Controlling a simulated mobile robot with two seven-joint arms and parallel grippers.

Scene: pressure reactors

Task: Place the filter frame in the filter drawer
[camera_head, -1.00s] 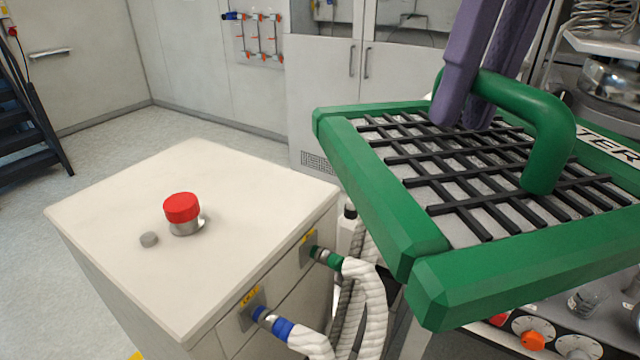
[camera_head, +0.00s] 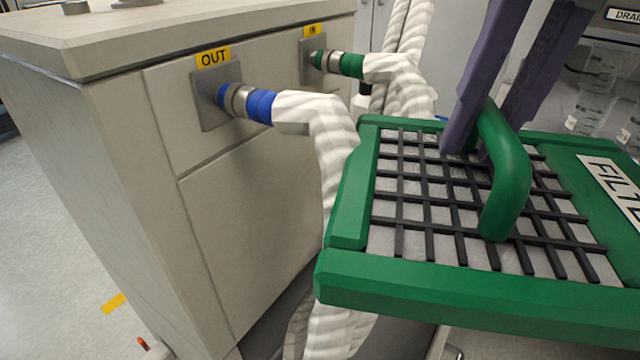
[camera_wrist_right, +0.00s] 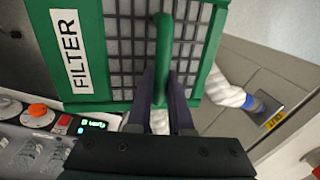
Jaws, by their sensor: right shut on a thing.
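The filter frame (camera_head: 450,296) is a green frame with a black grid over a pale filter sheet, a green handle and a white FILTER label. It fills the lower right of the head view and the top of the right wrist view (camera_wrist_right: 88,108). My right gripper (camera_head: 475,150) has purple fingers and is shut on the frame's handle (camera_head: 508,180), holding the frame up in the air. In the wrist view its fingers (camera_wrist_right: 162,95) lie on both sides of the handle. I cannot make out the filter drawer. My left gripper is not in view.
A beige cabinet (camera_head: 240,215) stands at left, with a blue OUT connector (camera_head: 258,105) and a green IN connector (camera_head: 350,65). White hoses (camera_head: 335,150) hang from them close beside the frame. A panel with knobs (camera_wrist_right: 38,112) shows in the wrist view.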

